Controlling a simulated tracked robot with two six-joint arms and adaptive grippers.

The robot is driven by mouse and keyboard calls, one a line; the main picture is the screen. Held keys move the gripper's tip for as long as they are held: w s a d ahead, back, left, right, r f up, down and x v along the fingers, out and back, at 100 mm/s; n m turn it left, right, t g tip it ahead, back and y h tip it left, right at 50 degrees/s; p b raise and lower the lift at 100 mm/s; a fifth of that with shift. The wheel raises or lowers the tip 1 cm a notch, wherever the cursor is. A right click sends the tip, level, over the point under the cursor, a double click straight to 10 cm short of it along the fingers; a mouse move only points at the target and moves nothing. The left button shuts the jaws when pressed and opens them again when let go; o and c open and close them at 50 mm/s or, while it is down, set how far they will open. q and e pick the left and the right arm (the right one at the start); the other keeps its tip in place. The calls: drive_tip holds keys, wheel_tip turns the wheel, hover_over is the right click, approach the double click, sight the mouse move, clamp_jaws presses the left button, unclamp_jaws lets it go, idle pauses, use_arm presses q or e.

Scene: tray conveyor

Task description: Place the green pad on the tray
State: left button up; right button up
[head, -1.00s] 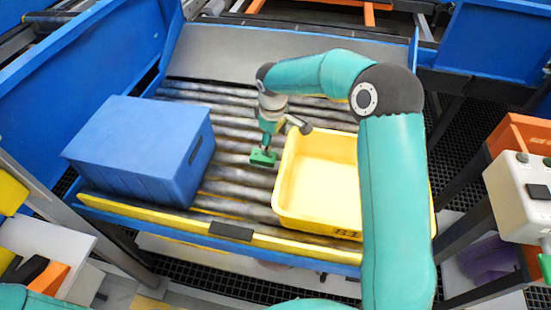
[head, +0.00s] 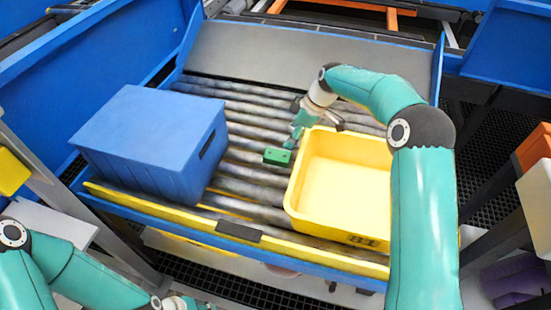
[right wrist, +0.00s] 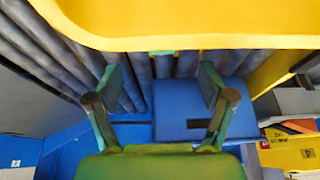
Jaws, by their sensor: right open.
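The green pad (head: 277,156) lies on the rollers just left of the yellow tray (head: 293,190) in the head view. The tray is empty inside and has a dark marking on its front wall. My right gripper (head: 293,138) is at the tray's back left corner, just above and right of the pad in the picture. In the right wrist view its two fingers (right wrist: 160,90) are spread with nothing between them. A small green patch (right wrist: 162,52) shows at the tray rim there, mostly hidden. My left gripper (head: 186,303) is partly cut off at the bottom edge.
A blue box (head: 150,140) stands on the rollers to the left, with bare rollers (head: 245,185) between it and the tray. A yellow front rail (head: 300,245) bounds the conveyor. Blue walls stand left and back right.

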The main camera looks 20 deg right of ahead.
sight(277, 154)
drive_tip(key=x, duration=1)
drive_tip(key=shift+w+a+f+p, duration=0.1)
drive_tip(key=shift+a+f+p, duration=0.05)
drive_tip(key=shift+a+p, duration=0.2)
drive_tip(key=c, duration=1.3)
drive_tip(key=shift+c, duration=0.4)
